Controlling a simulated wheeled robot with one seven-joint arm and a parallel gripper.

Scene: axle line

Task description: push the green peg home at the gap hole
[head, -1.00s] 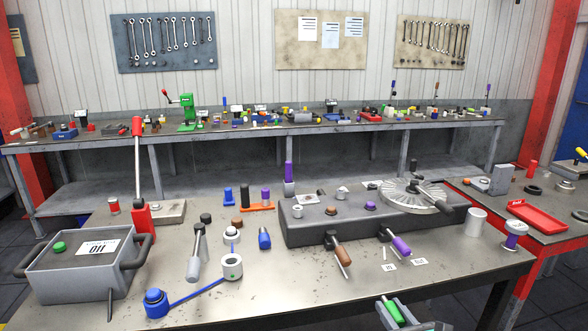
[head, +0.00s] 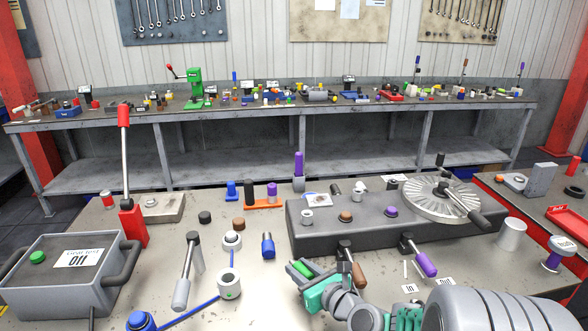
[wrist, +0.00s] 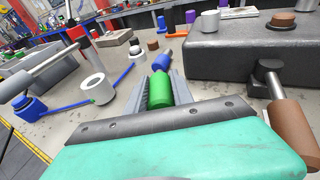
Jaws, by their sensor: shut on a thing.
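The green peg (head: 302,268) is held by my gripper (head: 301,266) above the front of the bench, just in front of the grey block (head: 300,241). In the wrist view the green peg (wrist: 160,91) lies lengthwise between the two grey fingers, which are shut on it. The grey block's top carries a white collar (head: 307,217), a brown plug (head: 345,216) and a purple plug (head: 391,211). I cannot tell which spot is the gap hole; no open hole shows clearly.
A blue peg (head: 267,245) stands left of my gripper. Brown-handled (head: 359,274) and purple-handled (head: 425,264) levers stick out from the block's front. A white ring (head: 228,286) with a blue strap, a grey-handled lever (head: 184,285) and a grey box (head: 45,270) occupy the left.

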